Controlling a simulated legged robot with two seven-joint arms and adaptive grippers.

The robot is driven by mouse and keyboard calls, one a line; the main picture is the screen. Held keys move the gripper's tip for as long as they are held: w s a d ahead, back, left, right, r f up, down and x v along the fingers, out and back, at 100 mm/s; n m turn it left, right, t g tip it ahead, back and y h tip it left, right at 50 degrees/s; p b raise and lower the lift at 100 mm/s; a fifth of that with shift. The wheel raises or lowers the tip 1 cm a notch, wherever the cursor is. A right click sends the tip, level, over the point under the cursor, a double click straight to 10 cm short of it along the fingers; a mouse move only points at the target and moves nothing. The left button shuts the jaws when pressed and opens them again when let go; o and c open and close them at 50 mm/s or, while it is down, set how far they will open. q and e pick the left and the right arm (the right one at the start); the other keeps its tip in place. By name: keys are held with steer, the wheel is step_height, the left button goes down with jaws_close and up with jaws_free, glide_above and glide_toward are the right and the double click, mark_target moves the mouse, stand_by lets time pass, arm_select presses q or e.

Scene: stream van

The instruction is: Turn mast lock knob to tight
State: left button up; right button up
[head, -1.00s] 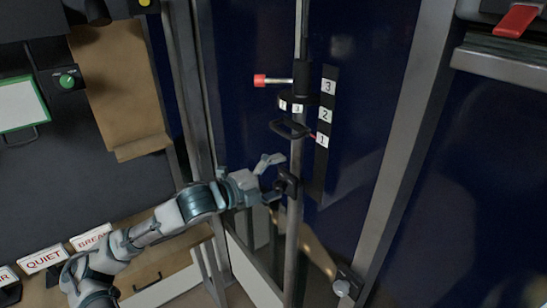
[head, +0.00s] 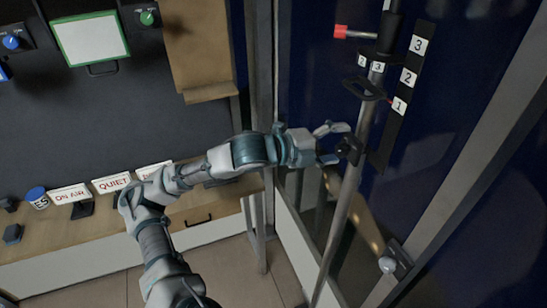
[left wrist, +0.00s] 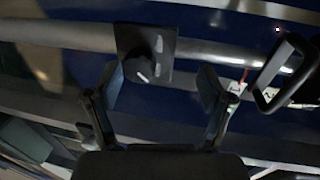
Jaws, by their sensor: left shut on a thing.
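The mast (head: 350,195) is a grey metal pole that leans to the right in the head view. The mast lock knob (left wrist: 147,65) is round and dark with a white pointer line, on a black plate (left wrist: 160,40) fixed to the mast. In the head view a dark block on the mast (head: 349,148) is at my left gripper (head: 333,144), partly hidden by its fingers. My left gripper is shut on the knob. In the left wrist view its fingers (left wrist: 163,88) stand to either side of the knob, one close by it. My right gripper is in neither view.
A black loop handle (head: 364,89) and a red-tipped lever (head: 354,33) sit higher on the mast, beside a strip numbered 1 to 3 (head: 408,77). A counter with lettered signs (head: 112,183) is at left. A metal post (head: 265,70) stands left of the mast.

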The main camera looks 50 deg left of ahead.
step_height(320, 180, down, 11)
steer(key=b, duration=1.1)
arm_select(q)
steer(key=f+b+v, duration=0.3)
steer(key=b+v, duration=0.1)
steer(key=v, duration=1.4)
steer(key=shift+s+d+r, duration=0.2)
steer(key=shift+s+r, duration=0.1)
steer(key=shift+r, duration=0.1)
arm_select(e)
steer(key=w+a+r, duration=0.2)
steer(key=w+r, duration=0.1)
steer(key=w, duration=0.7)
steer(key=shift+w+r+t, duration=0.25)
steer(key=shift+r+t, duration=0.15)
